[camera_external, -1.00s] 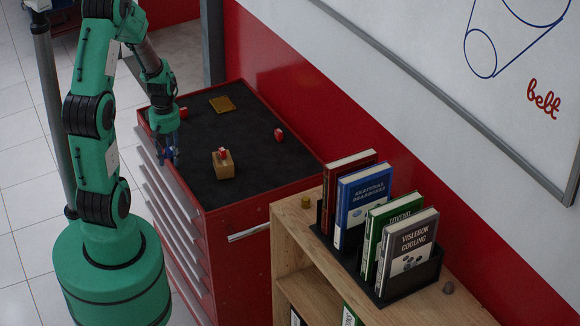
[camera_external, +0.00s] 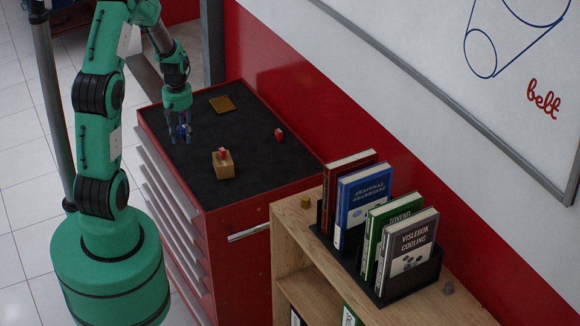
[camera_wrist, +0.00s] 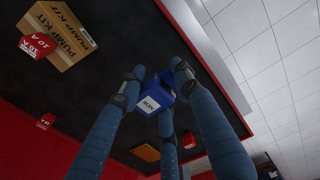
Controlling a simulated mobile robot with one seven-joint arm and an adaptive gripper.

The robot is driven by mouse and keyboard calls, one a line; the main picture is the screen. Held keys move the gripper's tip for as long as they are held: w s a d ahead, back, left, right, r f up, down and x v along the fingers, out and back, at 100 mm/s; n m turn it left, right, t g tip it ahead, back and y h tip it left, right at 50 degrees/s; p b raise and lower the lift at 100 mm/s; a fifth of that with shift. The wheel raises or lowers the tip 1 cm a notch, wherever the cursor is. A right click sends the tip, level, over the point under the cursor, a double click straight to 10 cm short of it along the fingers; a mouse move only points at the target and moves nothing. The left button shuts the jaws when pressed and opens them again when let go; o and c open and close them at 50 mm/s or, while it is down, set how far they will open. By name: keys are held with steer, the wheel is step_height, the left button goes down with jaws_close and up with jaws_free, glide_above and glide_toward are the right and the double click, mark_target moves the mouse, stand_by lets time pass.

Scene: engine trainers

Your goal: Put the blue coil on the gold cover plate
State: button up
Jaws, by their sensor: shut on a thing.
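The blue coil (camera_wrist: 155,98) has a white label reading "NEW" and sits between the fingers in the wrist view. My gripper (camera_external: 180,136) is shut on the coil and holds it over the black top of the red cabinet; in the wrist view my gripper (camera_wrist: 155,85) has several blue fingers around it. The gold cover plate (camera_external: 222,104) lies flat on the cabinet top, behind and to the right of my gripper. The plate also shows as a small orange-gold patch in the wrist view (camera_wrist: 146,152).
A cardboard pump kit box (camera_external: 223,170) with a red piece on it stands nearer the front of the cabinet top (camera_external: 265,175). Another red block (camera_external: 279,135) lies by the wall side. A wooden shelf (camera_external: 290,215) with books stands at right.

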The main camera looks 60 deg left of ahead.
steer(key=w+a+p, duration=0.1)
steer(key=w+a, duration=0.2)
steer(key=w+a+p, duration=0.2)
steer(key=w+a, duration=0.1)
steer(key=w, duration=0.1)
steer(key=w+a+p, duration=0.1)
steer(key=w+a, duration=0.3)
steer(key=shift+w+f, duration=0.1)
steer(key=shift+w, duration=0.1)
steer(key=shift+w+a+f+p, duration=0.15)
steer(key=shift+w+a+p, duration=0.35)
steer(key=shift+w, duration=0.2)
steer(key=shift+a, duration=0.1)
steer(key=p, duration=0.2)
glide_above(225, 108)
steer(key=shift+a+f, duration=0.15)
steer(key=shift+f, duration=0.6)
steer(key=shift+f+p, duration=0.6)
steer(key=shift+f, duration=1.15)
steer(key=shift+f, duration=0.1)
